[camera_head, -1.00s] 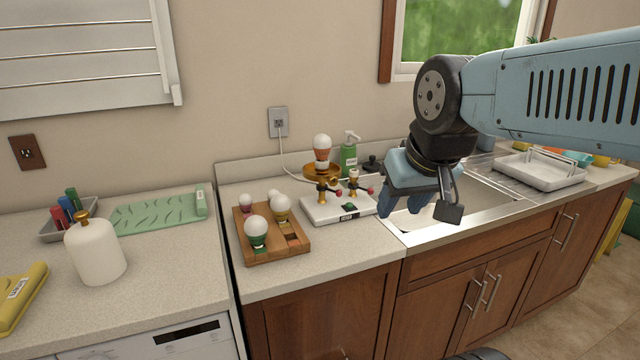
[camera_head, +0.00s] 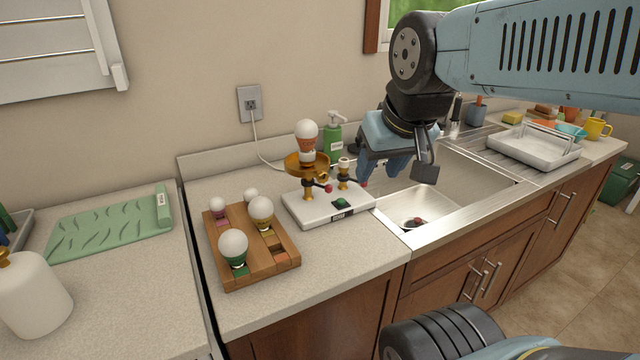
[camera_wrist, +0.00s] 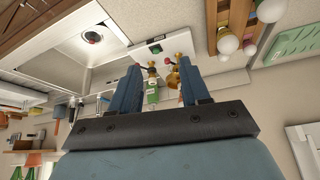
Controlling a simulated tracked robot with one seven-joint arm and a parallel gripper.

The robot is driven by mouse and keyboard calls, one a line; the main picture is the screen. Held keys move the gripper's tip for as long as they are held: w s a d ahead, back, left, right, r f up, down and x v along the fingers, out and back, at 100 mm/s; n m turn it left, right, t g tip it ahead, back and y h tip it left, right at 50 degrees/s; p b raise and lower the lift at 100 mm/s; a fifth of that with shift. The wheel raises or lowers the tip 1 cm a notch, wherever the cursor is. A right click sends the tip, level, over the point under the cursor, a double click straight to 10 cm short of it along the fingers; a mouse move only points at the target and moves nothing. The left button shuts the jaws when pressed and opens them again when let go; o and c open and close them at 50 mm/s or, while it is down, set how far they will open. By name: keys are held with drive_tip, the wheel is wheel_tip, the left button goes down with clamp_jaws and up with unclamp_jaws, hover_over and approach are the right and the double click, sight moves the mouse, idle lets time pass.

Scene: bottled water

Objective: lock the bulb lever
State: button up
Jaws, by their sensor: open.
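A white-based stand (camera_head: 352,213) sits on the counter left of the sink. It carries a white bulb (camera_head: 306,131) in a copper-coloured socket above a brass ring (camera_head: 300,168), and a short brass post (camera_head: 344,172). A lever with a red knob (camera_head: 328,188) shows at the bulb's holder, and another red knob (camera_head: 363,184) shows by the short post. I cannot tell which is the bulb lever. My gripper (camera_head: 384,174) is open, just right of the stand and partly over the sink. The wrist view shows my gripper (camera_wrist: 159,66) with the stand (camera_wrist: 180,45) beyond its fingertips; contact is unclear.
A wooden block (camera_head: 262,272) holding several bulbs stands left of the stand. A green soap bottle (camera_head: 332,138) is behind it. A cord runs to the wall outlet (camera_head: 250,103). The sink (camera_head: 460,185) lies to the right. Bare counter lies in front of the stand.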

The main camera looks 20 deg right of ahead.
drive_tip(key=m+t+y, duration=0.2)
drive_tip(key=m+y, duration=1.4)
drive_tip(key=m, duration=0.7)
approach(330, 185)
drive_tip(key=x, duration=1)
drive_tip(key=shift+a+f, duration=0.1)
drive_tip(key=shift+f, duration=0.25)
drive_tip(key=shift+c, duration=0.4)
